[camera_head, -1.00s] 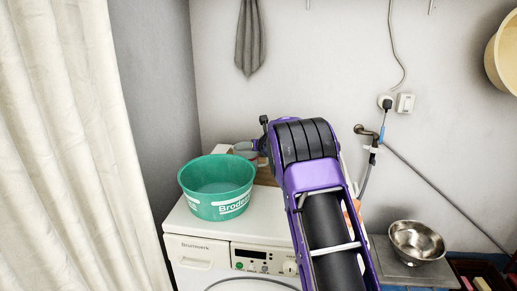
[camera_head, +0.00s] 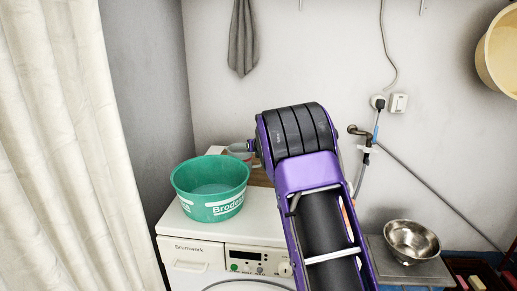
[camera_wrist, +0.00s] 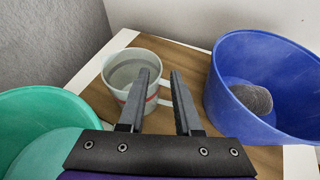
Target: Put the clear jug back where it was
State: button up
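A pale grey, partly see-through round vessel with a red band (camera_wrist: 129,72) stands upright on a wooden top in the wrist view. A grey rounded shape (camera_head: 238,148) behind the green tub in the head view may be the same vessel. In the head view my arm hides most of the wooden top.
A green tub (camera_head: 210,189) stands on the white washing machine (camera_head: 205,251). A blue bucket (camera_wrist: 262,85) holding a dark grey object (camera_wrist: 252,98) stands right of my fingers. Bare wood (camera_wrist: 182,66) lies between vessel and bucket. A steel bowl (camera_head: 411,241) is at the right.

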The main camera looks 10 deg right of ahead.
jog(key=v, duration=0.8)
jog(key=shift+s+r, duration=0.15)
jog(key=shift+r, duration=0.05)
